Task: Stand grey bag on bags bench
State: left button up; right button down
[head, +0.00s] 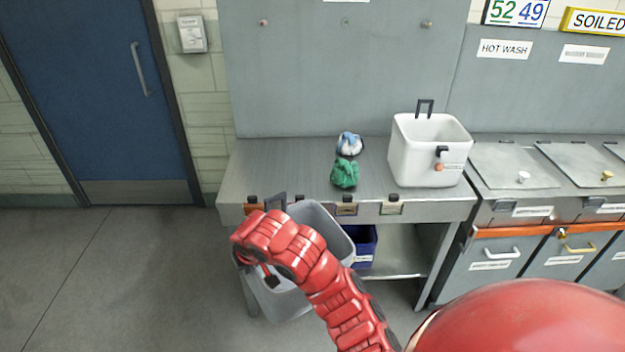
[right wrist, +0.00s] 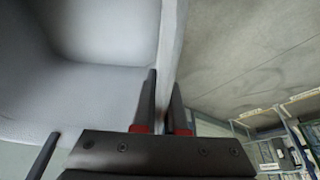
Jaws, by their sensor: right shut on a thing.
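The grey bag (head: 290,306), an open-topped tub with a dark handle, hangs in front of the bench, tilted, partly hidden by my red right arm. My right gripper (right wrist: 165,112) is shut on the bag's rim wall, one finger on each side in the right wrist view. The bag's pale inside (right wrist: 80,95) fills the left of that view. In the head view the fingers are mostly hidden by the arm. The bags bench (head: 285,165) is a grey metal table behind the bag; the bag's rim overlaps its front edge in the picture. My left gripper is not in view.
On the bench are a white bag (head: 415,165) at the right, a green cloth bundle (head: 344,174) and a blue-white bundle (head: 349,144) in the middle. The left of the bench top is clear. A blue bin (head: 364,243) is below. A blue door (head: 85,90) is left.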

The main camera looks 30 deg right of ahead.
aim_at(273, 173)
jog(key=i+j+z, duration=0.1)
jog(key=z, duration=0.3)
jog(key=i+j+z, duration=0.1)
jog(key=j+z, duration=0.15)
jog(key=z, duration=0.15)
jog(key=j+z, duration=0.2)
jog(key=z, duration=0.15)
